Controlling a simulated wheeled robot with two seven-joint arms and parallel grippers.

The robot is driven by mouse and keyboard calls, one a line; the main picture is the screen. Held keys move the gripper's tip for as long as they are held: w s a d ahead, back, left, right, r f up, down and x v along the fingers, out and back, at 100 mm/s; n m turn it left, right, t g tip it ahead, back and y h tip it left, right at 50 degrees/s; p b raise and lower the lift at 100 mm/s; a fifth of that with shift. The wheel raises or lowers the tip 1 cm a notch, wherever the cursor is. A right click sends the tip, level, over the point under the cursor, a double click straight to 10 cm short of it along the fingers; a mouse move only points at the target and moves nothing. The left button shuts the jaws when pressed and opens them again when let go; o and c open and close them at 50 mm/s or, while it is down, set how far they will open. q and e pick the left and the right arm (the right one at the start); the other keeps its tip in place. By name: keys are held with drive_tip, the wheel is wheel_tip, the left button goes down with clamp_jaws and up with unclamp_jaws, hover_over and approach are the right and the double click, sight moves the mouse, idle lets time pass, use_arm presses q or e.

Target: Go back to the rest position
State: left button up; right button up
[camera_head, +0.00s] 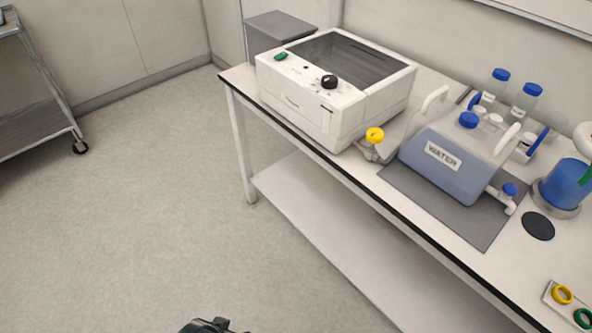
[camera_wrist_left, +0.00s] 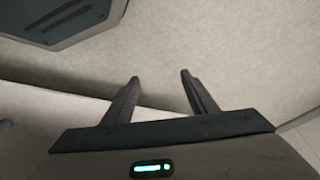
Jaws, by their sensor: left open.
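My left gripper (camera_wrist_left: 160,78) shows in the left wrist view with its two dark fingers apart. Nothing is between the fingers, and pale floor lies behind them. A dark part of my own body shows at the bottom edge of the head view, but I cannot tell which part it is. My right gripper is in neither view.
A white bench (camera_head: 440,243) runs along the right, holding a white water bath (camera_head: 310,112), a blue WATER container (camera_head: 440,168) on a grey mat (camera_head: 473,226), and blue-capped bottles (camera_head: 523,103). A metal cart (camera_head: 38,128) stands at far left. The floor (camera_head: 150,200) between is clear.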

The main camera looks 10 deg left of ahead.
use_arm(q)
wheel_tip(320, 180, down, 17)
drive_tip(key=s+d+t+p, duration=0.1)
drive_tip(key=s+d+p, duration=0.1)
drive_tip(key=p, duration=0.2)
drive_tip(key=shift+s+h, duration=0.25)
drive_tip(key=shift+h, duration=0.05)
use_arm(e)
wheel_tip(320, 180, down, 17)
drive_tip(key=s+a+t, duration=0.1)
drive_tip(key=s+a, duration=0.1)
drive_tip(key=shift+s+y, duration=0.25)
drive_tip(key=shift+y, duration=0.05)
